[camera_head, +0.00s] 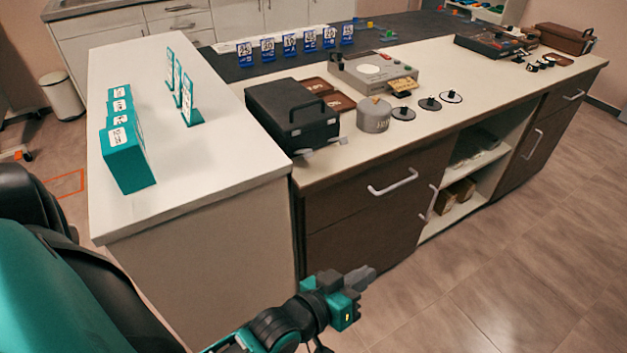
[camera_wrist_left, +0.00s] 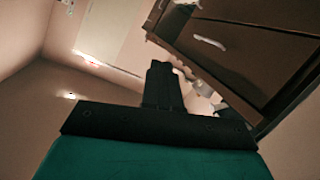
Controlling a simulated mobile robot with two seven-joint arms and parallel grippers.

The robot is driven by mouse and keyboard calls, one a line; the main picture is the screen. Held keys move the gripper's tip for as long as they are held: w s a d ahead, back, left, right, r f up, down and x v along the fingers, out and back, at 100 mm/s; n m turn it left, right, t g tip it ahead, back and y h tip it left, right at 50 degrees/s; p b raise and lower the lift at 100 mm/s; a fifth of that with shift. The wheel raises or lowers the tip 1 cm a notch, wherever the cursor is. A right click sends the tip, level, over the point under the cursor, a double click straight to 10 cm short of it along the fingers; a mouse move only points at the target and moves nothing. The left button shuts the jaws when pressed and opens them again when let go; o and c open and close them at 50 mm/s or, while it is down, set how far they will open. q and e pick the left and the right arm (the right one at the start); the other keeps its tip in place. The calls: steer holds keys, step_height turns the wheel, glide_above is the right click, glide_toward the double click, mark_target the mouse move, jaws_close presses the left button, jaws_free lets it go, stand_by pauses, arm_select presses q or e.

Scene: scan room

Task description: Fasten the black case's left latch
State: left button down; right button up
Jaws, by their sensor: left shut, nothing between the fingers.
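The black case (camera_head: 293,117) stands closed on the counter near its front left corner, with a handle on its front side. Two light grey latches show low on its front: the left latch (camera_head: 303,152) and the right latch (camera_head: 339,141). Both stick out from the case near the counter edge. My left gripper (camera_head: 362,277) is shut and empty, in front of the drawers and well below the counter top, apart from the case. It also shows in the left wrist view (camera_wrist_left: 163,82), with its fingers together. My right gripper is not in view.
A white side counter (camera_head: 220,160) with teal boxes (camera_head: 127,155) and upright cards stands at the left. A grey canister (camera_head: 374,115), black discs and a device (camera_head: 373,75) stand right of the case. A drawer handle (camera_head: 392,182) juts from the brown front. Floor at the right is clear.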

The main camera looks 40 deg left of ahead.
arm_select(q)
steer(key=w+a+r+n+t+y+b, duration=0.35)
steer(key=w+n+y+b, duration=0.2)
steer(key=n, duration=0.65)
steer(key=w+a+r+n+t+y+b, duration=0.2)
steer(key=w+r+n+t+y+b, duration=0.35)
steer(key=n, duration=0.55)
steer(key=a+f+n+g+y+b, duration=0.3)
steer(key=n+g, duration=0.5)
steer(key=n, duration=0.4)
steer(key=a+f+n+g+y+b, duration=0.3)
steer(key=n+g+y+b, duration=0.3)
steer(key=n, duration=0.7)
steer(key=shift+s+a+f+g+y, duration=0.2)
steer(key=shift+a+f+g+y, duration=0.25)
steer(key=shift+g+y, duration=0.65)
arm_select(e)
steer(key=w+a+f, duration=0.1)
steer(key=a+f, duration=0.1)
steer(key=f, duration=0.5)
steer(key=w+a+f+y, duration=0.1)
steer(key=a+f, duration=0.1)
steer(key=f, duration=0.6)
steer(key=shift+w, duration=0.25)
arm_select(q)
steer(key=shift+a+r, duration=0.1)
steer(key=shift+r, duration=0.05)
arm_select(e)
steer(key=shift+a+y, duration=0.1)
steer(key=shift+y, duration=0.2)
